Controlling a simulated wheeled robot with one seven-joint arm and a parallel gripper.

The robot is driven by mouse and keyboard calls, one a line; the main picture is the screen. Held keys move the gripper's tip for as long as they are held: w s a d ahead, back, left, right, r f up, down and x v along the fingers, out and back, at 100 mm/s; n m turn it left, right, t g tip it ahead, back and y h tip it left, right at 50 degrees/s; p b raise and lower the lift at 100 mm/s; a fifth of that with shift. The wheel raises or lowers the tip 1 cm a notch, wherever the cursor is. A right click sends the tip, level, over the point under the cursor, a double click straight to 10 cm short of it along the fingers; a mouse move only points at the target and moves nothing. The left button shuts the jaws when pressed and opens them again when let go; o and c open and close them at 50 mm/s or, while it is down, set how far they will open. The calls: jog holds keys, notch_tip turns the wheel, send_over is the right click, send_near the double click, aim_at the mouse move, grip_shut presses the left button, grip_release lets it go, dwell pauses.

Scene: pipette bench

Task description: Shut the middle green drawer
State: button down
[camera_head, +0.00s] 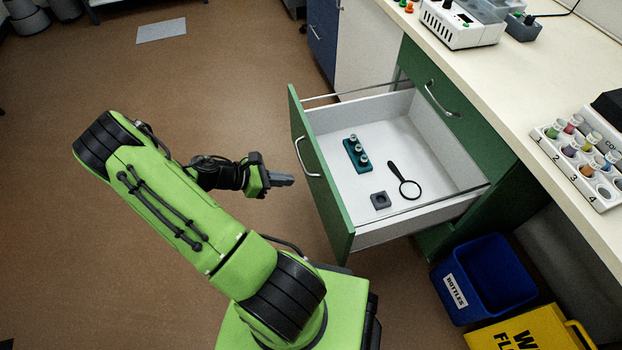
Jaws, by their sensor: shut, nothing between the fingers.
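The green drawer (320,198) is pulled far out from the green cabinet under the bench. Its green front faces left and carries a silver handle (303,158). Inside its white tray lie a teal block with several silver-topped pieces (356,153), a black magnifying glass (404,181) and a small grey block with a round hole (379,201). My gripper (290,180) is shut and empty, just left of the drawer front, pointing at it below the handle. A small gap seems to separate them, but contact is hard to judge.
Another green drawer front with a silver handle (440,100) sits flush above. The pale bench top (487,88) carries a vial rack (582,160) and a white device (462,22). A blue bin (484,279) and yellow floor sign (530,333) stand lower right.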

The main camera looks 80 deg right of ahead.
aim_at(325, 177)
jog(key=x, duration=0.2)
jog(key=b+x, duration=0.1)
jog(key=x, duration=0.2)
jog(key=r+b+x, duration=0.1)
jog(key=x, duration=0.2)
jog(key=shift+s+d, duration=0.15)
jog(key=shift+s, duration=0.3)
jog(key=shift+s+d+r, duration=0.1)
jog(key=shift+s+d, duration=0.2)
jog(key=shift+s, duration=0.1)
jog(key=shift+d, duration=0.1)
